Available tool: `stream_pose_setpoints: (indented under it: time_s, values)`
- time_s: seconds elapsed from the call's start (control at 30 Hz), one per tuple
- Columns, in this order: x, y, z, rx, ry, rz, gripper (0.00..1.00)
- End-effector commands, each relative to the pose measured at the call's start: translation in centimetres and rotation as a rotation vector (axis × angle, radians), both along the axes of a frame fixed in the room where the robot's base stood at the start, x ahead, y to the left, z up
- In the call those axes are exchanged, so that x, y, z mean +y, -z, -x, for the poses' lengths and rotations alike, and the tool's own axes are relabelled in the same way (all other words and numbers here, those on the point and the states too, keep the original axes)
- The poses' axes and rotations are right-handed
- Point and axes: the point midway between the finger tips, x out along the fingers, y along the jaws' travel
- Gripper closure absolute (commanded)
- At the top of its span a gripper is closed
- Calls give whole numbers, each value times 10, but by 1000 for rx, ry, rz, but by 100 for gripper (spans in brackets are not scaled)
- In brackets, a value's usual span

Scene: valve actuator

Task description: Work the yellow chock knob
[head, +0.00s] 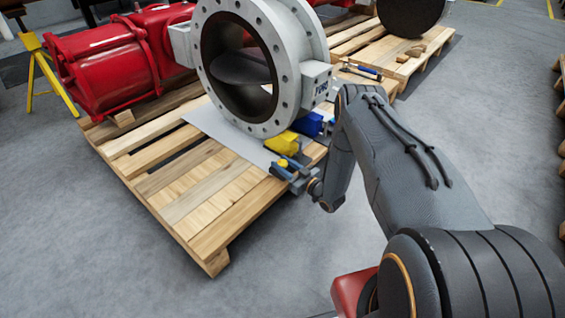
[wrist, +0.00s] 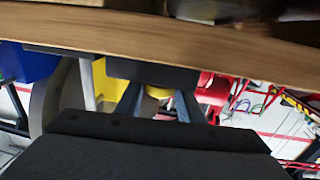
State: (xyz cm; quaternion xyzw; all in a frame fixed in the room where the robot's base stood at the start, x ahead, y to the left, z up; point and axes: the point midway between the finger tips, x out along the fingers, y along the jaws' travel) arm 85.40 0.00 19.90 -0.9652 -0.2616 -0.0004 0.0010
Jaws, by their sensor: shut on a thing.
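A yellow chock (head: 283,142) sits by the foot of the big grey flanged valve (head: 303,100), near the pallet's front right edge. Its small yellow knob (head: 283,163) shows at the chock's near side. My gripper (head: 285,171) reaches in from the right and is shut on the knob. In the wrist view the knob (wrist: 158,91) sits between the two grey-blue fingers of my gripper (wrist: 158,98). The yellow chock (wrist: 113,86) shows partly behind the left finger there. The fingers hide part of the knob.
A blue chock (head: 308,124) stands just right of the yellow one. The wooden pallet (head: 203,190) carries the valve and a red actuator (head: 105,68). Another pallet (head: 360,45) with tools stands behind. The grey floor (head: 90,240) in front is clear.

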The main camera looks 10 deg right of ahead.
Motion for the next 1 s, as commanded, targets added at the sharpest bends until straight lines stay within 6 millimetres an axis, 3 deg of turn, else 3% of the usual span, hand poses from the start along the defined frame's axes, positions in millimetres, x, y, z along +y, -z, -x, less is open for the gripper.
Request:
stream_pose_setpoints:
  time_s: [0.2, 0.6, 0.63, 0.7, 1.0]
  values:
    - [2, -2, 0, 1, 105, 1, 88]
    - [0, -1, 0, -1, 127, 3, 88]
    - [0, -1, 0, -1, 127, 3, 61]
    - [0, 0, 0, -1, 128, 3, 49]
    - [-1, 0, 1, 0, 129, 2, 47]
